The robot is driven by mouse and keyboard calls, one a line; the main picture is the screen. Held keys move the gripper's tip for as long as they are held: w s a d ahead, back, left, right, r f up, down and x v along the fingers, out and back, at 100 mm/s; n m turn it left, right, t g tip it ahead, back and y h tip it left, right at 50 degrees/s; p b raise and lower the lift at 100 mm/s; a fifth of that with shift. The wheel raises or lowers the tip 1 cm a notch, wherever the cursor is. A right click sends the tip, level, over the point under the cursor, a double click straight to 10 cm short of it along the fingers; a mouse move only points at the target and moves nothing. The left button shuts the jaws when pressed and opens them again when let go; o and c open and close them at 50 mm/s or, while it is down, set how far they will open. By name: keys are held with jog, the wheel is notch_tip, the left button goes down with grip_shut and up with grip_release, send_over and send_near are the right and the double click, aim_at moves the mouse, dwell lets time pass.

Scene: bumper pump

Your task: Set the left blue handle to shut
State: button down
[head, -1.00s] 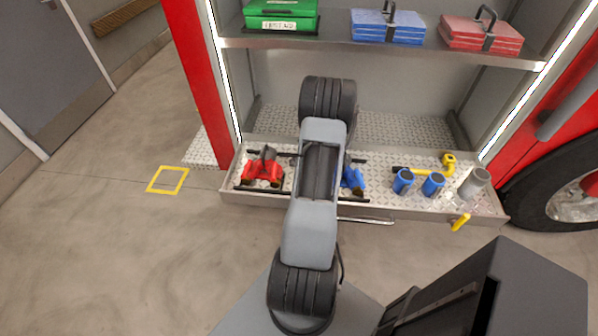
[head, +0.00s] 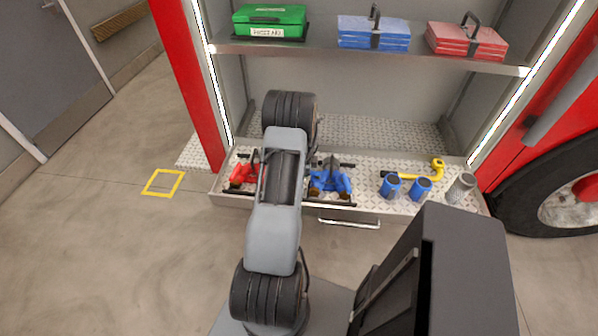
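A blue valve fitting (head: 331,180) lies on the pull-out tray (head: 366,207), just right of my arm in the head view. It has brownish ends toward the front, and part of its left side is close behind my arm. Its separate handles are too small to tell apart, so I cannot read the left handle's position. My gripper is hidden behind my own arm links. I cannot see its fingers or whether it touches the fitting.
A red fitting (head: 242,172) sits left of my arm, partly covered. Two blue cylinders (head: 391,186), a yellow bent piece (head: 437,168) and a grey cylinder (head: 460,187) stand right on the tray. A shelf (head: 370,57) with cases spans above. A silver bar (head: 349,223) juts in front.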

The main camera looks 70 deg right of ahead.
jog(key=shift+s+d, duration=0.1)
jog(key=shift+s, duration=0.05)
jog(key=c, duration=1.2)
grip_release()
jog(key=shift+s, duration=0.1)
jog(key=shift+c, duration=0.2)
jog(key=shift+o, duration=1)
jog(key=shift+w, duration=0.2)
jog(key=shift+r, duration=0.15)
notch_tip(320, 180, up, 13)
jog(key=a+b, duration=0.1)
jog(key=a, duration=0.1)
jog(key=shift+s+a+r, duration=0.15)
jog(key=shift+s+a, duration=0.1)
jog(key=shift+a, duration=0.1)
